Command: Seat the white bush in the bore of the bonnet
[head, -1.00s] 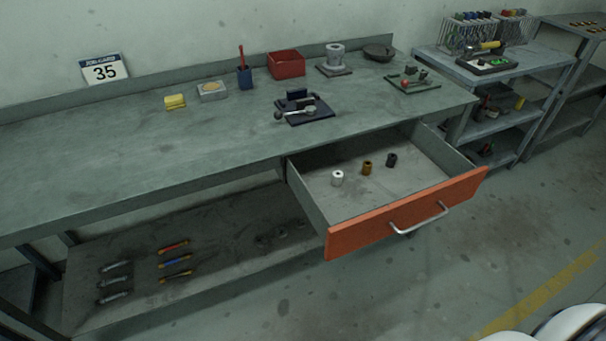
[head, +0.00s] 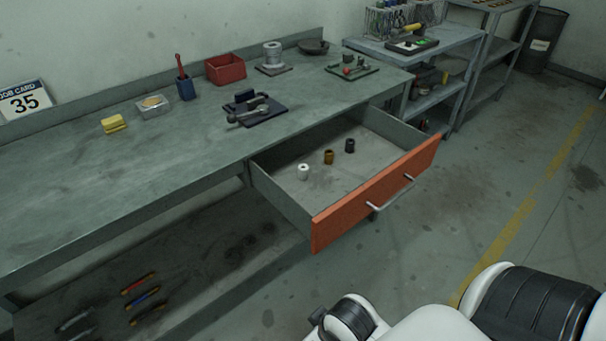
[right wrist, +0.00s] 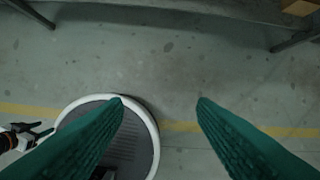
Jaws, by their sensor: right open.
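The white bush (head: 303,172) stands in the open drawer, at the left of a row with a brown bush (head: 328,157) and a dark bush (head: 350,145). On the bench, a dark plate (head: 262,112) carries a grey metal part (head: 248,116) with a block behind it; I cannot tell whether this is the bonnet. A grey flanged cylinder (head: 272,53) stands upright on a plate at the back. My right gripper (right wrist: 160,103) is open and empty over the floor, away from the bushes. A small dark gripper-like part (right wrist: 30,132), perhaps my left gripper, shows at the left edge.
The orange drawer front (head: 375,193) juts out from the bench. A red bin (head: 225,69), blue cup (head: 186,89), yellow sponge (head: 114,123) and green tray (head: 352,70) stand on the bench. Its front left is clear. Tools lie on the lower shelf (head: 215,262).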

